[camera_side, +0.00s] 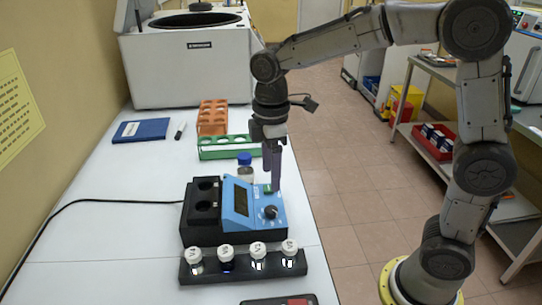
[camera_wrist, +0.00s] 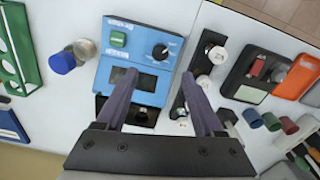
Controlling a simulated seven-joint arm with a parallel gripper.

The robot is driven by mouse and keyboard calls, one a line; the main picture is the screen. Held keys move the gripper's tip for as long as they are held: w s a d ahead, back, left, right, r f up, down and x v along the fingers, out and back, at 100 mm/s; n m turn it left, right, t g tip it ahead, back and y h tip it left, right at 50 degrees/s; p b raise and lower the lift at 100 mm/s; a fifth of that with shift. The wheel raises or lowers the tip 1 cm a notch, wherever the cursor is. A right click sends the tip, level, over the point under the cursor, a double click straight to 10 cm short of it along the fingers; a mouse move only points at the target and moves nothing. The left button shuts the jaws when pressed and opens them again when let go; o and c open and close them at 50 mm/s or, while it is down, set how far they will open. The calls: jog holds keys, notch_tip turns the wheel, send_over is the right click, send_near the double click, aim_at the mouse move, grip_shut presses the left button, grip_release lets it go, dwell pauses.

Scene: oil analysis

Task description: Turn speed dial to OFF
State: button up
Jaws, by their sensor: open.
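The speed dial is a black knob (camera_side: 270,212) on the blue sloped panel (camera_side: 244,205) of a black device on the bench. In the wrist view the dial (camera_wrist: 160,52) sits on the blue panel (camera_wrist: 115,75), beside a green button (camera_wrist: 118,39); the markings around it are too small to read. My gripper (camera_side: 272,185) hangs above the panel, near the dial. In the wrist view its two fingers (camera_wrist: 160,88) are apart with nothing between them, and the dial lies beyond the tips. Whether a fingertip touches the panel cannot be told.
A black rack of white-capped vials (camera_side: 243,266) stands in front of the device. A blue-capped bottle (camera_side: 245,172), a green rack (camera_side: 228,152) and an orange rack (camera_side: 213,117) stand behind it. A large white centrifuge (camera_side: 190,65) fills the back. The bench's left side is mostly clear.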

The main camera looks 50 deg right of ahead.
jog(key=shift+r, duration=1.8)
jog(key=s+d+r+m+t, duration=0.2)
jog(key=s+d+r+t, duration=0.15)
jog(key=s+r, duration=0.4)
jog(key=s+d+f+m+t, duration=0.2)
jog(key=s+f+m, duration=0.6)
jog(key=s, duration=0.3)
jog(key=shift+s+m, duration=0.3)
jog(key=shift+m, duration=0.2)
jog(key=shift+d, duration=0.1)
